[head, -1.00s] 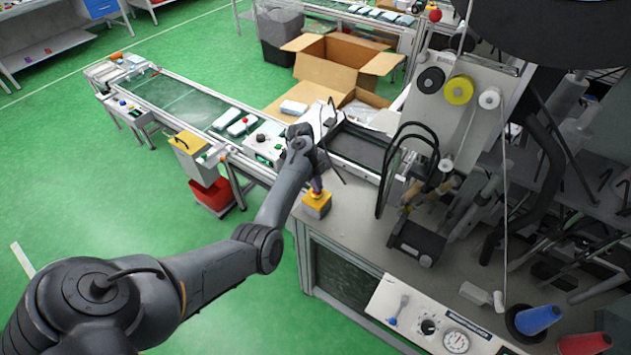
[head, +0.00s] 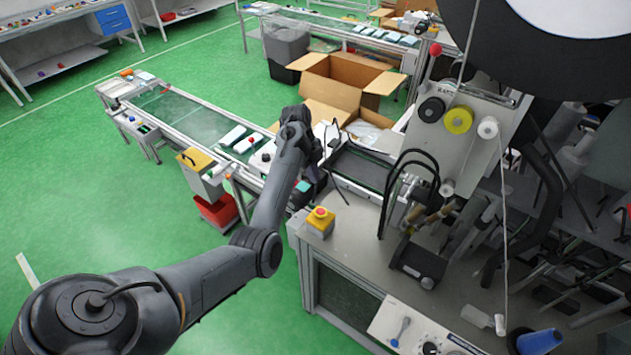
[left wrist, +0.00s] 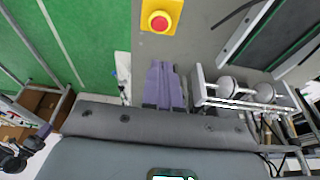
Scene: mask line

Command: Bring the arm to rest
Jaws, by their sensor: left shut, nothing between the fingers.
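My left arm reaches in from the left in the head view, over the front end of the conveyor and the bench corner. My left gripper (head: 303,187) is small and partly hidden by its own wrist there. In the left wrist view its purple fingers (left wrist: 163,85) are together with nothing between them. A yellow box with a red push button (head: 320,222) stands on the bench corner, just below and right of the gripper and apart from it. The button box also shows beyond the fingertips in the left wrist view (left wrist: 160,15). My right gripper is in neither view.
A conveyor (head: 185,115) with white packs runs to the back left. An open cardboard box (head: 345,80) stands behind. A machine with rollers (head: 455,115) fills the right of the bench. A yellow-topped post (head: 195,160) and red bin (head: 217,212) stand beside the conveyor. Green floor is clear at left.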

